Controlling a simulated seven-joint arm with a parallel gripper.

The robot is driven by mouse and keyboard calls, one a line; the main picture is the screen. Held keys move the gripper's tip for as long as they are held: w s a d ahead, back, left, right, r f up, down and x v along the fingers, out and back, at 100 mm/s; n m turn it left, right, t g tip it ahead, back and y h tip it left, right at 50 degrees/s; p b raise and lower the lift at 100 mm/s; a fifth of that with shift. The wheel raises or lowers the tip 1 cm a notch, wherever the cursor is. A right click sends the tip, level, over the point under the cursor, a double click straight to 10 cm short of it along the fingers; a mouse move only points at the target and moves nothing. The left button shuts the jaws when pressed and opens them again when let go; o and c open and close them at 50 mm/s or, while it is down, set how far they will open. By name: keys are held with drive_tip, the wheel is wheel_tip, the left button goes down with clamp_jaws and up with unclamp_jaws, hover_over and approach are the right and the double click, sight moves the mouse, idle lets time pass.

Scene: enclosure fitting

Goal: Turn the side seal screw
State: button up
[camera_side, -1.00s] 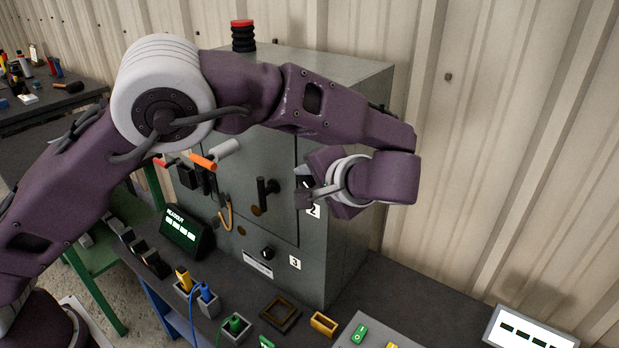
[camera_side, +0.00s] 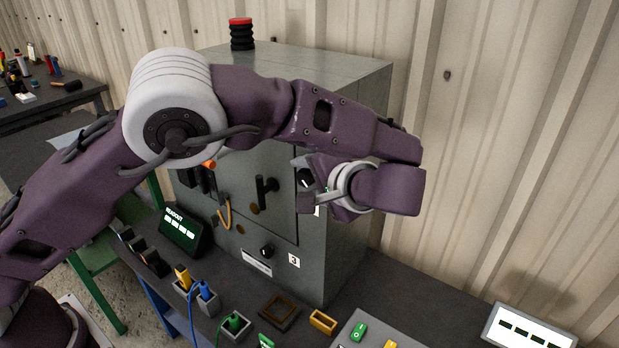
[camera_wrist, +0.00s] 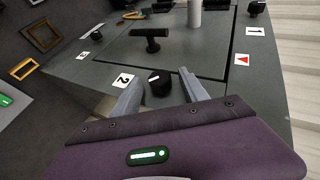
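A round black knob (camera_wrist: 159,83) with a white mark sits on the grey cabinet face beside the "2" label (camera_wrist: 123,79). It also shows in the side view (camera_side: 305,178). No readable label names the side seal screw. My gripper (camera_wrist: 158,86) is open, with one finger to each side of this knob in the wrist view. I see no finger clearly touching it. In the side view my gripper (camera_side: 310,194) is close to the cabinet front and hides most of the "2" label.
A black T-handle (camera_wrist: 151,39) stands out from the cabinet door near the knob. Another knob (camera_side: 267,252) sits lower, near the "3" label (camera_side: 294,261). Connectors, small frames and a switch box (camera_side: 375,338) occupy the bench below. The corrugated wall is behind.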

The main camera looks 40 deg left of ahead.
drive_tip(key=v, duration=0.7)
drive_tip(key=s+a+r+n+g+h, duration=0.1)
drive_tip(key=s+a+r+g+h, duration=0.1)
drive_tip(key=s+a+r+h, duration=0.3)
drive_tip(key=s+a+r+g, duration=0.1)
drive_tip(key=s+a, duration=0.2)
drive_tip(key=a, duration=0.4)
drive_tip(key=s+a+t+h, duration=0.1)
drive_tip(key=s+h, duration=0.2)
drive_tip(key=s, duration=0.7)
drive_tip(key=s+a+f+n+t+h, duration=0.1)
drive_tip(key=s+t+h, duration=0.1)
drive_tip(key=s, duration=0.7)
drive_tip(key=shift+s+f+n+h, duration=0.2)
drive_tip(key=shift+s+n+h, duration=0.15)
drive_tip(key=shift+h, duration=0.25)
